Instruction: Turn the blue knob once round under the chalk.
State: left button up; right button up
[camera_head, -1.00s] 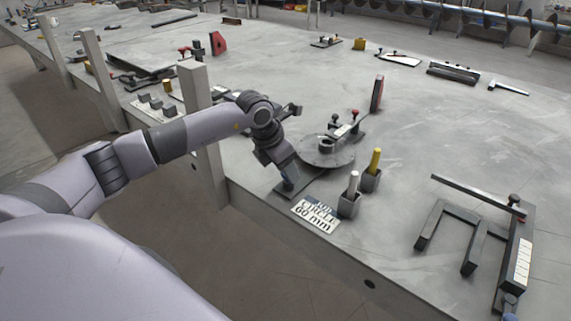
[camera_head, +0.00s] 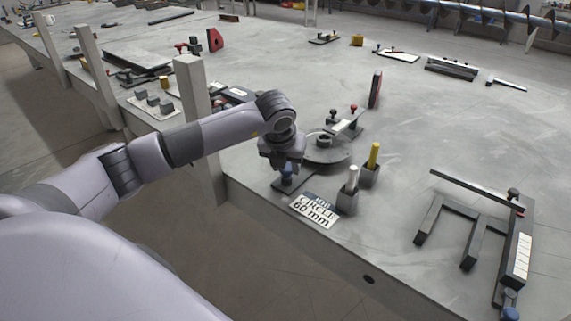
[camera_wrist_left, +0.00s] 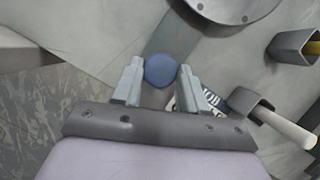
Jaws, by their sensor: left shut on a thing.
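The blue knob (camera_head: 287,171) stands at the table's front edge, on the near end of a dark plate beside a round grey disc (camera_head: 330,158). In the left wrist view the knob (camera_wrist_left: 160,70) is between the two fingertips of my left gripper (camera_wrist_left: 158,72), which is shut on it. In the head view my left gripper (camera_head: 284,160) reaches down over the knob and partly hides the disc. A white chalk stick (camera_head: 352,175) and a yellow stick (camera_head: 375,155) stand upright in grey holders right of the disc. My right gripper is not in view.
A card reading "JOB CIRCLE 60 mm" (camera_head: 314,209) lies in front of the holders. A grey post (camera_head: 193,90) stands behind my left forearm.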

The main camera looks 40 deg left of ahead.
pick_arm(q)
jog(key=shift+r, duration=0.1)
dwell(0.4)
jog(key=o, duration=1.1)
jog(key=shift+c, duration=0.2)
jog(key=v, duration=0.7)
jog(key=shift+d, duration=0.1)
